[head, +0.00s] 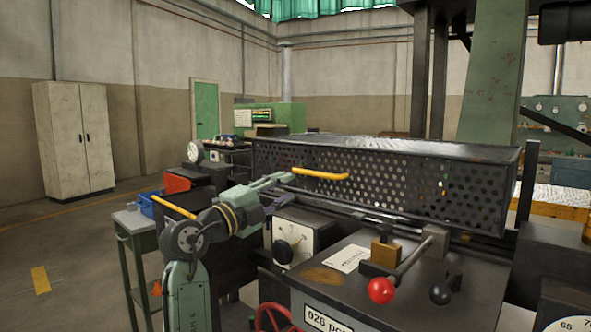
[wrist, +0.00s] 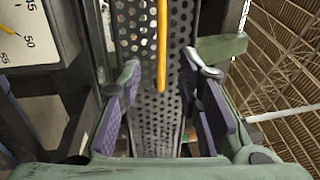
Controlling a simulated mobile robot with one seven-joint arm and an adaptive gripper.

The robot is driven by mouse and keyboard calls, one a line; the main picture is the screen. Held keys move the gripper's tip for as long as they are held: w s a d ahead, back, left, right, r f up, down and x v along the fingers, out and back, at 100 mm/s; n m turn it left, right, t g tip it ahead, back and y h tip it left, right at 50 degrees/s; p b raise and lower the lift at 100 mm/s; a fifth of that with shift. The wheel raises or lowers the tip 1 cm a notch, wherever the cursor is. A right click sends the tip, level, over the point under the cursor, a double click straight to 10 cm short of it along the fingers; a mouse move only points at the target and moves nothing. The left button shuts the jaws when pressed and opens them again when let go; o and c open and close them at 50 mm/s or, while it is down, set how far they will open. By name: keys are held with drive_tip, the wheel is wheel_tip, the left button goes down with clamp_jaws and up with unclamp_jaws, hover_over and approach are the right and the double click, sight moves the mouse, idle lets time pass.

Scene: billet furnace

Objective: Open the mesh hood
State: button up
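The mesh hood (head: 400,182) is a long dark box with a perforated front, lying level and closed over the machine. Its yellow bar handle (head: 322,174) is on the front face toward the left. My gripper (head: 284,181) is at the left end of this handle, in front of the mesh. In the wrist view my gripper (wrist: 160,82) is open, its purple-padded fingers apart. The yellow handle (wrist: 162,45) runs down the middle of that view, its near end between the fingers. Neither pad visibly touches it. The perforated mesh (wrist: 155,125) lies behind it.
Below the hood are a red ball knob (head: 381,290), a black knob (head: 440,294) and a dial box (head: 297,240). A green post (head: 493,75) rises behind the hood. A trolley with a blue bin (head: 149,204) stands left; the floor beyond is clear.

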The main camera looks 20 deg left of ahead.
sight(312, 174)
drive_tip(key=p+x, duration=0.3)
drive_tip(key=x, duration=0.6)
drive_tip(key=shift+d+r, duration=0.1)
drive_tip(key=shift+r, duration=0.05)
drive_tip(key=shift+w+d+p, duration=0.25)
drive_tip(key=shift+w+p, duration=0.15)
drive_tip(key=shift+w, duration=0.3)
drive_tip(key=shift+c, duration=0.2)
clamp_jaws()
